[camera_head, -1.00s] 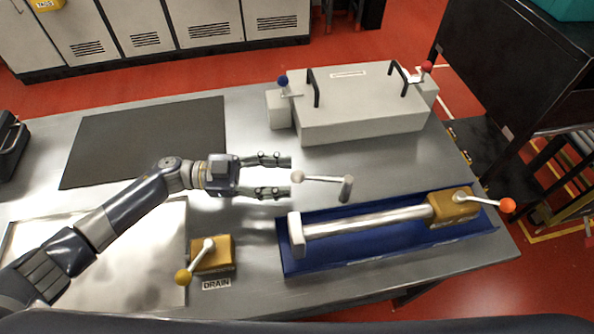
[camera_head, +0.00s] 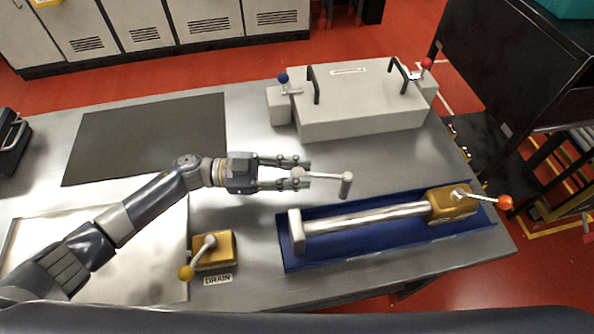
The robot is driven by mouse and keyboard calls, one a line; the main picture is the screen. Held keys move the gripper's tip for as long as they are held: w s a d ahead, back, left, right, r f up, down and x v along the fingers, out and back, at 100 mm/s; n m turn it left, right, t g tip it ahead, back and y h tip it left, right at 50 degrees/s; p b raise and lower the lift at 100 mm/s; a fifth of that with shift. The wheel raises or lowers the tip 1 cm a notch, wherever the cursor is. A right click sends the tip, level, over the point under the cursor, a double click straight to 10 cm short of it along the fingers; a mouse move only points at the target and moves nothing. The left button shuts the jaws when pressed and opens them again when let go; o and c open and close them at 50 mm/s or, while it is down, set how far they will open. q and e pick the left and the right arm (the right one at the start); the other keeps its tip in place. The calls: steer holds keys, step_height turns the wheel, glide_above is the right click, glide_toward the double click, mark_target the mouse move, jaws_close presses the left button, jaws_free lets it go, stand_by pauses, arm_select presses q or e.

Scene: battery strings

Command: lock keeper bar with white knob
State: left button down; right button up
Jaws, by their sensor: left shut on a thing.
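The white knob (camera_head: 298,173) sits at the left end of a thin metal lever (camera_head: 325,176), whose other end joins a short grey upright post (camera_head: 346,185). My left gripper (camera_head: 305,173) comes in from the left and is shut on the white knob, its fingers on either side of it. The keeper bar (camera_head: 365,219) appears to be the silvery bar lying in the blue tray (camera_head: 470,238), between a white end block (camera_head: 297,232) and a brass-coloured block (camera_head: 452,204). My right gripper is out of view.
An orange-knobbed lever (camera_head: 504,202) sticks out at the right. A yellow-knobbed lever (camera_head: 186,272) stands by the DRAIN label (camera_head: 217,279). Behind is a light grey box (camera_head: 360,100) with black handles and blue and red knobs. A dark mat (camera_head: 145,138) lies at the left.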

arm_select(q)
steer(key=s+n+t+p, duration=0.1)
steer(key=p, duration=0.1)
steer(key=s+n+t+p, duration=0.1)
steer(key=t+p, duration=0.1)
steer(key=s+n+t+p, duration=0.1)
steer(key=shift+d+t+y+p, duration=0.25)
steer(key=shift+t+y+p, duration=0.05)
steer(key=shift+p, duration=0.1)
steer(key=c, duration=1.3)
jaws_free()
steer(key=shift+a, duration=0.1)
steer(key=v, duration=0.7)
steer(key=shift+a, duration=0.15)
